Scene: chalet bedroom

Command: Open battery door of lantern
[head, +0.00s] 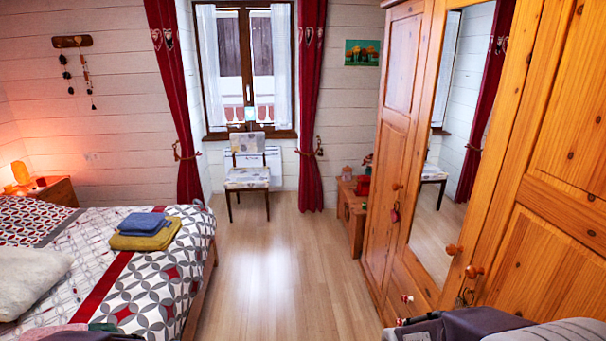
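I see no lantern and no battery door that I can make out in the head view. Neither of my grippers shows in this view. A small glowing orange lamp (20,172) stands on the wooden nightstand (58,192) at the far left. It is too small to tell any door or catch on it.
A bed (150,270) with folded blue and yellow cloths (146,228) fills the left. A wooden wardrobe (398,150) with a mirror stands on the right. A chair (248,172) stands below the window. The wooden floor (270,270) between is clear. Grey fabric (460,325) lies at bottom right.

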